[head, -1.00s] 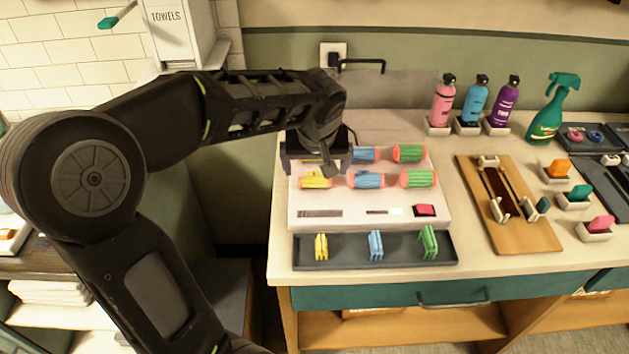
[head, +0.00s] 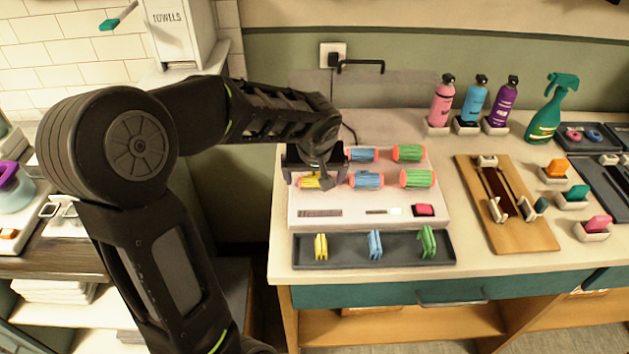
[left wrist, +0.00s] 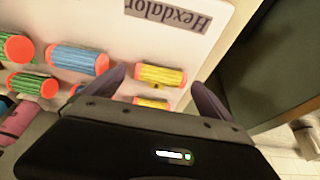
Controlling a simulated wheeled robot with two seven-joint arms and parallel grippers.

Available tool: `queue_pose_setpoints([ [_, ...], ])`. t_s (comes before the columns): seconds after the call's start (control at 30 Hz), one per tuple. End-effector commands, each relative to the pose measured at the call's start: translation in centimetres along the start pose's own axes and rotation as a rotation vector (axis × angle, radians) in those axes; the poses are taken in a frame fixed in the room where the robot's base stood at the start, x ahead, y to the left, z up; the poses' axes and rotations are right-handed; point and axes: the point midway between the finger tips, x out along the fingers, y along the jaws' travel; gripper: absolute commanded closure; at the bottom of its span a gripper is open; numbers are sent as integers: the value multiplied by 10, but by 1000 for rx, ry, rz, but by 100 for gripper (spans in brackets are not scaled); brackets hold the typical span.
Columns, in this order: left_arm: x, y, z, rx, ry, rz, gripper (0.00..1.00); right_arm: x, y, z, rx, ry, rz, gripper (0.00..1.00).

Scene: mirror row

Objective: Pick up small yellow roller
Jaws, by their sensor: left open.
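My left gripper (head: 307,175) is open over the left end of the roller stand (head: 300,222). Two yellow rollers with orange ends show in the left wrist view. The front, larger yellow roller (left wrist: 162,75) lies between my open fingertips (left wrist: 157,78) in that picture; it also shows partly below the gripper in the head view (head: 311,182). The small yellow roller (left wrist: 152,103), in the back row, is partly covered by the gripper body and is hidden in the head view. I see no contact. My right gripper is not in view.
Blue (head: 366,180) and green (head: 418,178) rollers stand close to the right, in two rows. A dark tray (head: 400,252) with small coloured clips lies in front. Bottles (head: 442,102) and a wooden board (head: 520,225) are farther right.

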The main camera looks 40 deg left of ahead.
Motion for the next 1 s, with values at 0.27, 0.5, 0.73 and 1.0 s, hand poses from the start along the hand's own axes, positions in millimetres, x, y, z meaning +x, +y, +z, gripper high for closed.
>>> queue_pose_setpoints([
  [0.27,0,0,0,0,0,0,16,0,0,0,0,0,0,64],
  [0.5,0,0,0,0,0,0,36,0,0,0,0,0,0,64],
  [0.73,0,0,0,0,0,0,55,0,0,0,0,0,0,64],
  [1.0,0,0,0,0,0,0,70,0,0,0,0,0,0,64],
])
